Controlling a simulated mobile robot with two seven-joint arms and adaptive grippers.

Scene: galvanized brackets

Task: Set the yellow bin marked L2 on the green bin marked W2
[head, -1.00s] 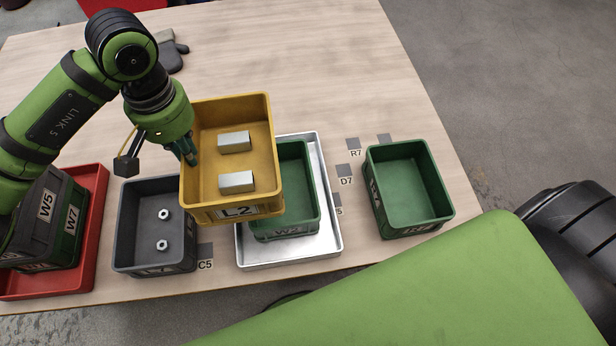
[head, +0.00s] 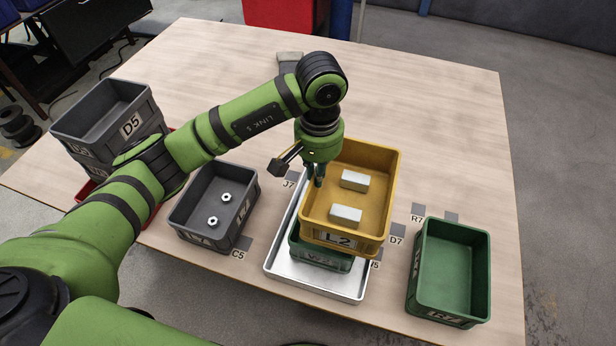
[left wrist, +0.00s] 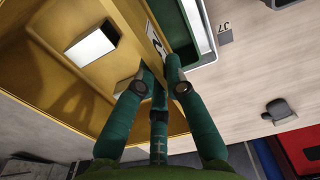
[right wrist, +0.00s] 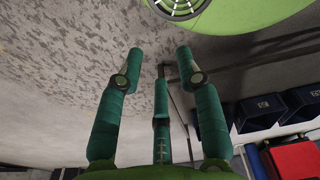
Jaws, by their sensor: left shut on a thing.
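The yellow bin marked L2 (head: 387,205) holds two pale metal blocks and is over the green bin marked W2 (head: 318,258). W2 sits on a silver tray (head: 283,270); its front and left edge show beneath L2, the rest is hidden. L2 looks shifted right of W2; I cannot tell if they touch. My left gripper (head: 316,182) is shut on L2's left wall. In the left wrist view the fingers (left wrist: 160,78) pinch the wall of the yellow bin (left wrist: 35,75). My right gripper (right wrist: 155,65) is open and empty over the floor in the right wrist view.
A grey bin (head: 190,212) with two nuts stands left of the tray. Another green bin (head: 480,265) stands at the right. Stacked grey bins, the top one marked D5 (head: 131,124), are at the far left. The table's back (head: 420,100) is mostly clear.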

